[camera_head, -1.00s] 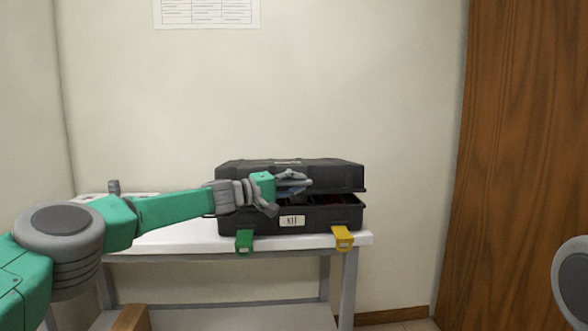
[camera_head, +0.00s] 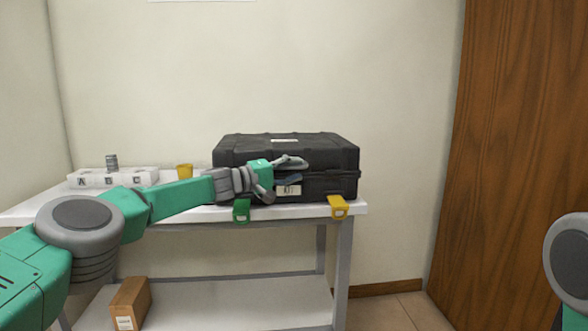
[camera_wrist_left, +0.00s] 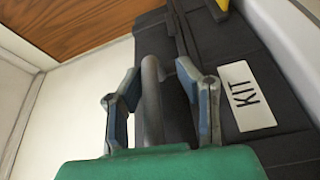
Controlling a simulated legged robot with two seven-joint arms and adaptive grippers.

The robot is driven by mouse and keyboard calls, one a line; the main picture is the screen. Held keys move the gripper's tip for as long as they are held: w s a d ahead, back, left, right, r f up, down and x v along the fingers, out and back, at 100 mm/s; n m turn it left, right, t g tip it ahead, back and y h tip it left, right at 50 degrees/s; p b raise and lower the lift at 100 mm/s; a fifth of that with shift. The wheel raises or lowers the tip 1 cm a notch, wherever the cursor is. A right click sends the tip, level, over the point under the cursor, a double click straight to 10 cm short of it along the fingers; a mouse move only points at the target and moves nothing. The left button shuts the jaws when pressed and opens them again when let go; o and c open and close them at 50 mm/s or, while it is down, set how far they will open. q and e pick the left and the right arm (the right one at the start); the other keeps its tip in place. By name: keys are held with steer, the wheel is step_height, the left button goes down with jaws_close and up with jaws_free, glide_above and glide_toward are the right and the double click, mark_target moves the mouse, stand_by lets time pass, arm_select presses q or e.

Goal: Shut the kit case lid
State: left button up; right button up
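The black kit case (camera_head: 325,188) stands on the white table, its front with the KIT label facing me. Its lid (camera_head: 290,147) is down, with no visible gap to the base at the right; the gripper hides part of the front seam. My left gripper (camera_head: 286,171) is at the front of the case, just above the label. In the left wrist view its two blue-grey fingers (camera_wrist_left: 160,103) are apart, with a grey curved bar between them; I cannot tell whether they touch it. The label (camera_wrist_left: 244,97) shows beside the fingers. My right gripper is out of view.
The green clip (camera_head: 241,210) and yellow clip (camera_head: 338,207) are at the table's front edge. A white rack (camera_head: 113,178) and yellow cup (camera_head: 185,171) stand at the left. A cardboard box (camera_head: 131,303) is on the lower shelf. A wooden door (camera_head: 520,130) is at the right.

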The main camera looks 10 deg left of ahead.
arm_select(q)
steer(key=shift+a+f, duration=0.1)
steer(key=shift+f, duration=0.05)
steer(key=shift+s+a, duration=0.4)
steer(key=shift+a, duration=0.15)
steer(key=v, duration=1)
steer(key=shift+a, duration=0.2)
steer(key=shift+s, duration=0.1)
